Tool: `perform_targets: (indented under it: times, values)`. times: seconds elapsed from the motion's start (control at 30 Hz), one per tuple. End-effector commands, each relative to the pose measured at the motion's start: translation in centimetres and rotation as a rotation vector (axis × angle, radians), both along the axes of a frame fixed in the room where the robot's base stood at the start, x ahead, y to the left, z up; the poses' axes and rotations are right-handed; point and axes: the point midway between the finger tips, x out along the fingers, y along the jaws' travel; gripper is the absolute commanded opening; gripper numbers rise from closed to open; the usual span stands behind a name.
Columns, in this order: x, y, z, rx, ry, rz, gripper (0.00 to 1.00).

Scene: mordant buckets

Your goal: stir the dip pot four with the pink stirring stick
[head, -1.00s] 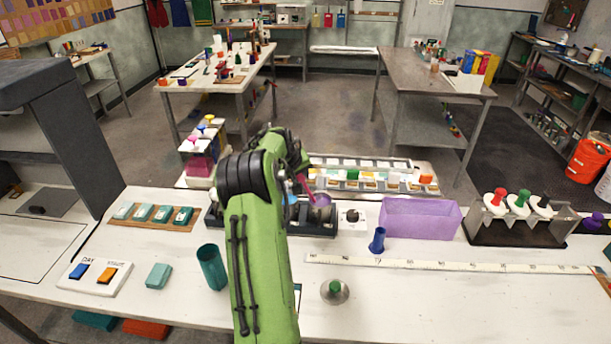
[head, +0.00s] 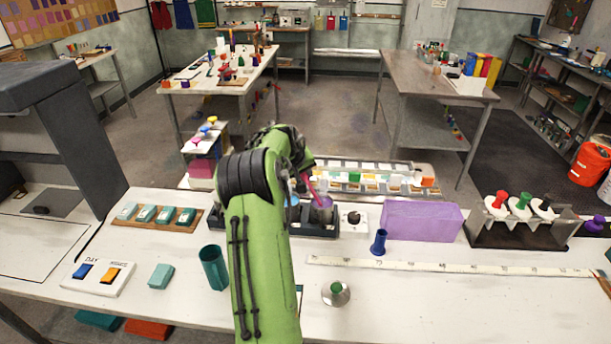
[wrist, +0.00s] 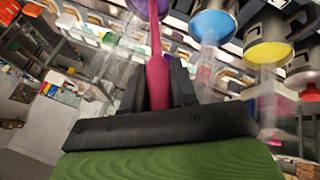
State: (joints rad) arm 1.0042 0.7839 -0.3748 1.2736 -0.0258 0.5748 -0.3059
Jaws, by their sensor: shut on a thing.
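My gripper (wrist: 158,80) is shut on the pink stirring stick (wrist: 156,45) in the wrist view. The stick runs away from the fingers to a pot with purple liquid (wrist: 136,16), cut off by the top edge. In the head view the pink stick (head: 317,190) slants down to the rightmost visible pot (head: 321,214); I cannot tell how deep its tip is. The wrist view also shows a blue-filled pot (wrist: 212,24) and a yellow-filled pot (wrist: 268,52). No pot number is readable.
A purple bin (head: 422,220) and a small blue cup (head: 379,242) stand right of the pots. A teal cup (head: 213,268) stands left of my arm. A ruler strip (head: 450,266) and a green-knobbed disc (head: 336,292) lie in front. The front right of the table is mostly clear.

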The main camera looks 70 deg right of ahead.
Motion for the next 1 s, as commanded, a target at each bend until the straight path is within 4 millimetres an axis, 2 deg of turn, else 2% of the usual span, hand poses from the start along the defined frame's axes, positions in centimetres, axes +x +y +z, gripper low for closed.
perform_targets:
  times: [0.1,0.5,1.0]
  values:
    - [0.4,0.3,1.6,-0.002,0.0,0.0,0.0]
    - [1.5,1.4,5.2,-0.001,0.0,0.002,0.0]
    - [1.5,1.4,5.0,-0.001,0.0,0.0,0.0]
